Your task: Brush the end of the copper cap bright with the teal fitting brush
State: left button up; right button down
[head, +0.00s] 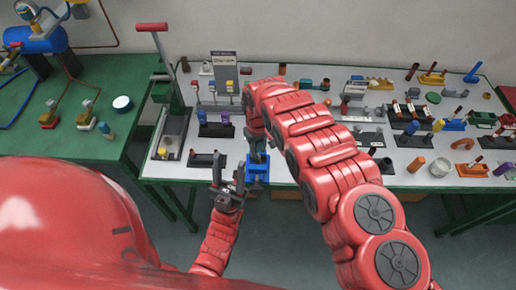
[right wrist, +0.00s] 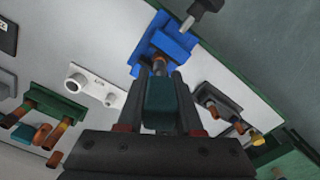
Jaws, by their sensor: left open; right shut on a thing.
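A blue holder (head: 258,172) stands at the front edge of the grey table; it also shows in the right wrist view (right wrist: 172,42). A copper cap (right wrist: 160,62) sits at the holder's near side, small and partly hidden. My right gripper (right wrist: 160,90) is shut on the teal fitting brush (right wrist: 160,106), whose front end points at the cap. Whether the brush touches the cap I cannot tell. My left gripper (head: 229,178) is open and empty, just left of the blue holder in the head view.
Dark racks with small parts (head: 208,160) stand left of the holder. A green bench (head: 75,150) is at the left. Open floor lies in front.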

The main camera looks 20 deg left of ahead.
jog(key=shift+f, duration=0.15)
jog(key=shift+f+b, duration=1)
jog(key=shift+f, duration=0.25)
